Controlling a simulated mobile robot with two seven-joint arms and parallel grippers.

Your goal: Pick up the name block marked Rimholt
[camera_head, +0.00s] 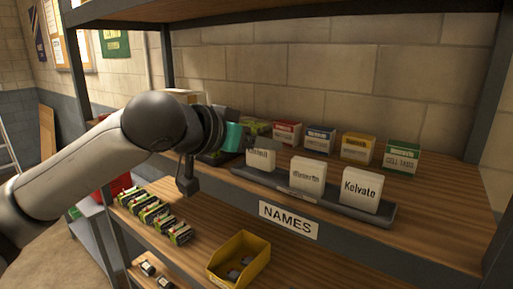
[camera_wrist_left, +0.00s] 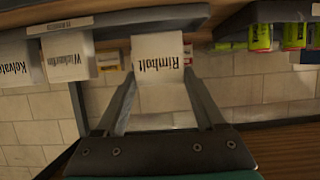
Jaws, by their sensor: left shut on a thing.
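The white Rimholt block (camera_wrist_left: 160,62) stands between the two fingers of my left gripper (camera_wrist_left: 160,75) in the left wrist view, its lettering upside down there. The fingers are shut on its sides. In the head view the block (camera_head: 262,160) is at the left end of the dark name tray (camera_head: 334,204), partly hidden by my left gripper (camera_head: 249,146). I cannot tell whether its base touches the tray. The Kelvato block (camera_head: 360,189) stands at the tray's right end, with another white name block (camera_head: 308,175) between them. My right gripper is not in view.
Several coloured boxes, including a green-and-white one (camera_head: 402,157), stand behind the tray against the wall. A NAMES label (camera_head: 288,220) is on the shelf's front edge. Below are a yellow bin (camera_head: 240,261) and a row of small green-and-black items (camera_head: 160,216).

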